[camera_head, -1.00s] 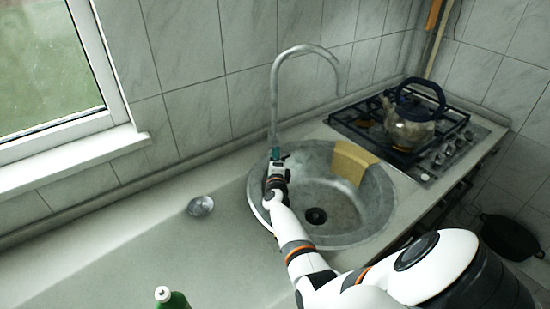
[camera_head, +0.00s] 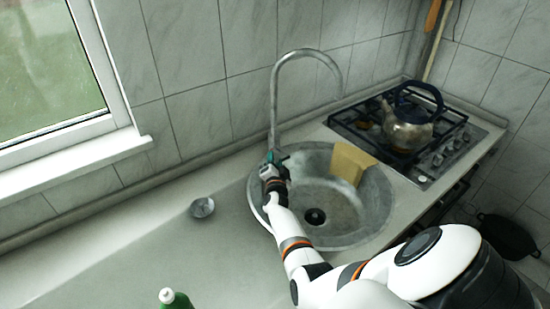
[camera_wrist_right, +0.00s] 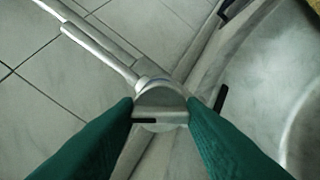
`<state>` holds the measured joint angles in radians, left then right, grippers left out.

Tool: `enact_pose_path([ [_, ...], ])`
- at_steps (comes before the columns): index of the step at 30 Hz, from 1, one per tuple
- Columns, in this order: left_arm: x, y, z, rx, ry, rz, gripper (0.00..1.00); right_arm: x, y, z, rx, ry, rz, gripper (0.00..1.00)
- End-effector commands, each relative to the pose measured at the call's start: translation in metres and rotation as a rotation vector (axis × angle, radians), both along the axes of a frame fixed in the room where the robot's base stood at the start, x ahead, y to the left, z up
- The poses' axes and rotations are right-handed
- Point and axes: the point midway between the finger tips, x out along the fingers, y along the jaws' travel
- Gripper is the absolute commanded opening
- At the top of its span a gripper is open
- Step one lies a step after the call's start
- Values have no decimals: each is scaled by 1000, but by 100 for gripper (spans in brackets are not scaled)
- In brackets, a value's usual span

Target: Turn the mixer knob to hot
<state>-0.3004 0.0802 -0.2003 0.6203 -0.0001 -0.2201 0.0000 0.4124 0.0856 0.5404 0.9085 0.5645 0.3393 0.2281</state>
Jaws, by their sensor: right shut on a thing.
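The metal mixer tap (camera_head: 273,100) stands at the back left rim of the round sink, its spout arching up and to the right. In the right wrist view the mixer knob (camera_wrist_right: 160,100) is a rounded metal piece at the tap's base, with a dark slot. My right gripper (camera_head: 275,157) reaches the tap's base. In the wrist view its green fingers (camera_wrist_right: 160,115) are shut on the knob, one on each side. My left gripper is not in view.
A kettle (camera_head: 408,128) stands on the gas stove (camera_head: 345,122) at right. A small metal bowl (camera_head: 203,207) and a green bottle (camera_head: 175,299) are at left.

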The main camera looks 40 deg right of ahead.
Motion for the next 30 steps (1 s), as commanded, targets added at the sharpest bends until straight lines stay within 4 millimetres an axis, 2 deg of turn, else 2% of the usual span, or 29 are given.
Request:
enact_pose_path([
  [19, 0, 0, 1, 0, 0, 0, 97, 0, 1, -1, -39, 36, 1, 14],
  [20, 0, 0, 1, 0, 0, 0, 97, 0, 1, -1, -39, 36, 1, 40],
  [23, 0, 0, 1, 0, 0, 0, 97, 0, 1, -1, -38, 35, 1, 56],
  [30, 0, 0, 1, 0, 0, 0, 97, 0, 0, -1, -38, 34, 0, 58],
])
